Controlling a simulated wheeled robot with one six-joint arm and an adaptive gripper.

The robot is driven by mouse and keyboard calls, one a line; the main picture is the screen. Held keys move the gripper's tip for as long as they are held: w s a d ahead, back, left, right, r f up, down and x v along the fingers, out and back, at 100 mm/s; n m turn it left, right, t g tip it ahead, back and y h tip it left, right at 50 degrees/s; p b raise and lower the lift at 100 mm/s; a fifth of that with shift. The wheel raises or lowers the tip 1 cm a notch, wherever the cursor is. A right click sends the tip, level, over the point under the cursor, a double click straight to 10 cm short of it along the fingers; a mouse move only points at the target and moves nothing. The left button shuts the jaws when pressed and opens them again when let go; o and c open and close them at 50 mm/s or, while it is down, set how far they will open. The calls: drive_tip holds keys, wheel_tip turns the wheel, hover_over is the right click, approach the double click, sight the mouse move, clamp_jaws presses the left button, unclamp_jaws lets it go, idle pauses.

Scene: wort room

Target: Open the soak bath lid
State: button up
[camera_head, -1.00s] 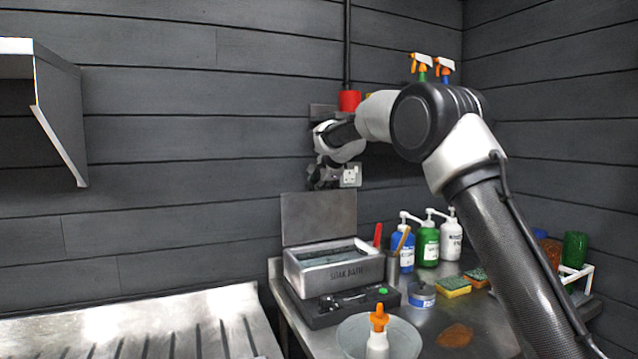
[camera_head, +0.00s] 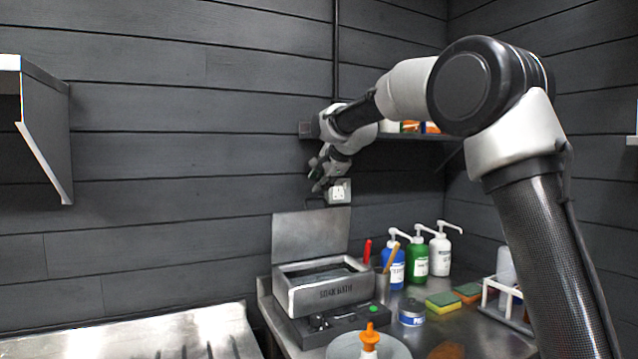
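The soak bath (camera_head: 336,293) is a grey metal box labelled SOAK BATH on the steel bench. Its lid (camera_head: 311,236) stands upright at the back, so the bath is open and the liquid inside shows. My gripper (camera_head: 316,184) hangs above the lid's upper edge, in front of the wall. A gap shows between it and the lid in the picture. Its fingers are small and dark here, and I cannot tell how far apart they are.
Blue, green and white pump bottles (camera_head: 418,258) stand right of the bath. A pot with red and wooden handles (camera_head: 382,284) is close beside it. In front are a bowl (camera_head: 398,349) and a blue-labelled tin (camera_head: 411,312). A wall shelf (camera_head: 45,130) juts out at left.

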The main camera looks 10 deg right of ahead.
drive_tip(key=shift+c, duration=1.1)
drive_tip(key=shift+s+d+r, duration=0.15)
drive_tip(key=shift+d+r, duration=0.05)
drive_tip(key=shift+r, duration=0.3)
drive_tip(key=shift+s+d+r, duration=0.1)
drive_tip(key=shift+d+r, duration=0.1)
drive_tip(key=shift+r, duration=0.3)
drive_tip(key=c, duration=0.3)
drive_tip(key=s, duration=0.1)
drive_tip(key=d+r, duration=0.1)
drive_tip(key=s, duration=0.1)
drive_tip(key=shift+s+d+r+t, duration=0.25)
drive_tip(key=shift+s+r+t, duration=0.05)
drive_tip(key=shift+s, duration=0.05)
clamp_jaws()
drive_tip(key=s+d, duration=0.1)
drive_tip(key=s, duration=0.2)
drive_tip(key=t, duration=0.1)
approach(319, 198)
drive_tip(key=shift+y, duration=0.3)
drive_tip(key=x, duration=0.6)
drive_tip(key=shift+d+f, duration=0.15)
drive_tip(key=shift+d, duration=0.1)
drive_tip(key=shift+w+a+f, duration=0.2)
drive_tip(key=shift+w, duration=0.3)
